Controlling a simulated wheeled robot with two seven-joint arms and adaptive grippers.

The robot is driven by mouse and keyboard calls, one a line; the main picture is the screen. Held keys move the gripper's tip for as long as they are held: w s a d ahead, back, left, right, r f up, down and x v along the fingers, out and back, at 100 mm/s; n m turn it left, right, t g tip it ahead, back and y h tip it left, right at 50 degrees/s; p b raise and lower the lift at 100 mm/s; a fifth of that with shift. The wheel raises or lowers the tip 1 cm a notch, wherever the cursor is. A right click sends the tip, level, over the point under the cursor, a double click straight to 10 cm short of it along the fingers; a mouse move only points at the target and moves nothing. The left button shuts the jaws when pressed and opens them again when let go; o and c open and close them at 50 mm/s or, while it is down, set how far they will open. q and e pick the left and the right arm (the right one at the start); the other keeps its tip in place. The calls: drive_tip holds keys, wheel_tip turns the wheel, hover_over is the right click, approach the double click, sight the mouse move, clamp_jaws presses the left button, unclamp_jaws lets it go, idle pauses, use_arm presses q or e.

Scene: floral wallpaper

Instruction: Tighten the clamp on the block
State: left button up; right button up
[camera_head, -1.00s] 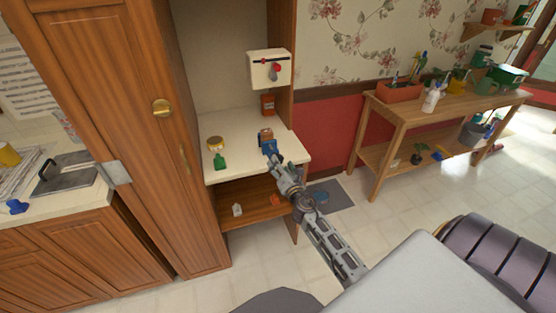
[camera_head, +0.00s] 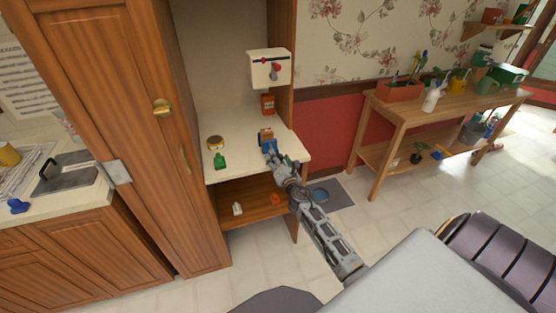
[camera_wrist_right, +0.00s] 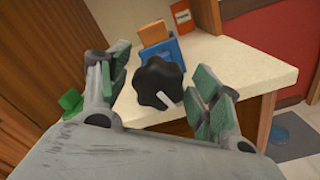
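The blue clamp (camera_head: 268,146) stands near the front edge of the cream worktop in the cabinet. An orange-brown block (camera_head: 265,134) is at the clamp; the wrist view shows the block (camera_wrist_right: 153,33) above the blue body (camera_wrist_right: 160,51). The clamp's black lobed knob (camera_wrist_right: 158,83), with a white mark, faces my right wrist camera. My right gripper (camera_head: 275,156) is at the clamp's front. In the wrist view its green-padded fingers are spread on both sides of the knob, with visible gaps. Whether the block touches both jaws is hidden. My left gripper is not in view.
A green bottle (camera_head: 220,161) and a yellow-lidded jar (camera_head: 215,143) stand left of the clamp. An orange container (camera_head: 268,104) stands behind it. A wall box (camera_head: 268,69) hangs above. Small items lie on the lower shelf (camera_head: 255,201). A wooden potting bench (camera_head: 440,109) is at right.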

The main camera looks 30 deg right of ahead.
drive_tip(key=c, duration=0.8)
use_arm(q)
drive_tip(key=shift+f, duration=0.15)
use_arm(e)
drive_tip(key=shift+m, duration=0.4)
drive_tip(key=shift+c, duration=0.2)
drive_tip(key=shift+f+m+b, duration=0.1)
drive_tip(key=shift+m+b, duration=0.35)
drive_tip(key=shift+m, duration=1.25)
drive_tip(key=m+b, duration=0.1)
drive_tip(key=m, duration=0.3)
drive_tip(key=shift+m, duration=0.9)
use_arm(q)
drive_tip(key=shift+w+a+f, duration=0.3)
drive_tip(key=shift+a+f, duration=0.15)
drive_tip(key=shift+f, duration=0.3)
use_arm(e)
drive_tip(key=shift+f+m, duration=0.1)
drive_tip(key=shift+m, duration=0.5)
